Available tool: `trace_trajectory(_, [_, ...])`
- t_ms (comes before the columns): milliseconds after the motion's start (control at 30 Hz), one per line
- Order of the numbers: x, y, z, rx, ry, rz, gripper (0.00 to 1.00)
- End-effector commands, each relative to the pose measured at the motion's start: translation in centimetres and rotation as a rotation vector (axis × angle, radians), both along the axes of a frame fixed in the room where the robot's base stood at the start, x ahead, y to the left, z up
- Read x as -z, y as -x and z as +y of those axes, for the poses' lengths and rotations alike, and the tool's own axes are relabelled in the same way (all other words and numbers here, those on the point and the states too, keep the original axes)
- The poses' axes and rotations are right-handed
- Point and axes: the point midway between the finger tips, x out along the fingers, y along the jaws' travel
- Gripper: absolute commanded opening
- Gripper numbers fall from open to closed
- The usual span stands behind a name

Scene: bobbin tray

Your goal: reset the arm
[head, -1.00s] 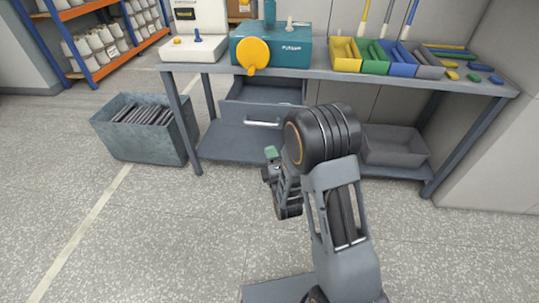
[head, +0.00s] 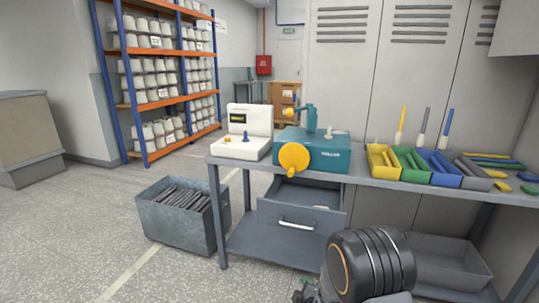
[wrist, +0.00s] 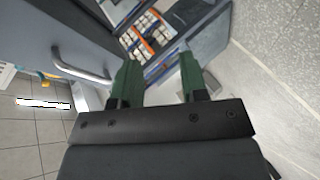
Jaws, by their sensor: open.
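My gripper (wrist: 158,80) shows in the wrist view with its two green fingers spread apart and nothing between them. In the head view my arm's dark joint fills the bottom right of centre, in front of the workbench, and the gripper itself is mostly cut off by the lower edge. In the wrist view a drawer handle (wrist: 82,63) on a grey front lies to the left of the fingers.
The workbench (head: 365,178) holds a teal machine (head: 325,158), a white device (head: 243,135) and coloured bins (head: 445,180). Its drawer (head: 297,222) stands open. A grey crate (head: 180,228) is on the floor at left; the floor further left is clear.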

Motion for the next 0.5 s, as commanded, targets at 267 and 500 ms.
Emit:
trace_trajectory(267, [-3.8, 5.4, -0.9, 0.324, -0.364, 0.580, 0.40])
trace_trajectory(500, [-16.9, 12.7, -2.5, 0.737, -0.558, 0.917, 0.40])
